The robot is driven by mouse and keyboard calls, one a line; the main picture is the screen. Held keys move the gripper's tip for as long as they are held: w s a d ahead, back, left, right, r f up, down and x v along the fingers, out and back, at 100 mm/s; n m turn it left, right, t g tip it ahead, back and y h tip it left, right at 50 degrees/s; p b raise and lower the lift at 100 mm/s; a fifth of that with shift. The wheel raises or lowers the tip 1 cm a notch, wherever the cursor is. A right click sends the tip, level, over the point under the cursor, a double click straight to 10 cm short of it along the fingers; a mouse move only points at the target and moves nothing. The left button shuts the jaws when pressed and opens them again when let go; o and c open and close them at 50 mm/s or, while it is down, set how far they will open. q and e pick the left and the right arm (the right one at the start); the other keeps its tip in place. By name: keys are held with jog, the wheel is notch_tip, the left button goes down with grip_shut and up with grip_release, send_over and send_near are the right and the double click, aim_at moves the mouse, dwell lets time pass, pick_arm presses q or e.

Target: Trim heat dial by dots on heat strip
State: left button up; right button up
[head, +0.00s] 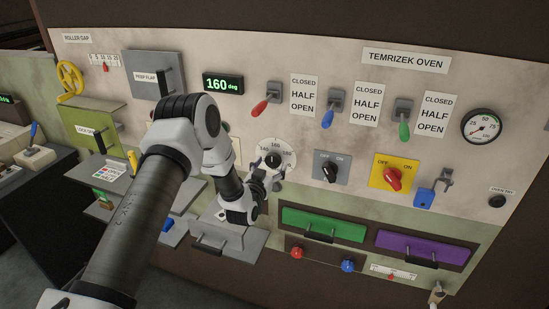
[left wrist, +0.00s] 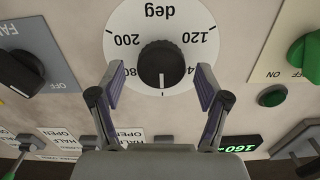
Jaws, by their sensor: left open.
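The heat dial is a white round plate (head: 285,158) marked in degrees, with a black knob at its middle. In the left wrist view the plate (left wrist: 125,40) appears upside down, and the white line on the knob (left wrist: 162,63) points down between 180 and 140. My left gripper (head: 268,177) is at the dial, partly hiding it in the head view. In the left wrist view the open gripper (left wrist: 157,80) has one finger on each side of the knob, with gaps visible. I cannot make out a dotted heat strip. My right gripper is not in view.
A green display (head: 223,84) reads 160 deg. A black off/on switch (head: 330,172) is right of the dial; a yellow plate with a red switch (head: 393,178) is farther right. Colored levers are above. Green (head: 322,224) and purple (head: 422,246) drawers are below.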

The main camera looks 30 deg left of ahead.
pick_arm(q)
jog(key=shift+x, duration=1.05)
jog(key=shift+c, duration=0.4)
jog(key=shift+a, duration=0.1)
jog(key=c, duration=1.1)
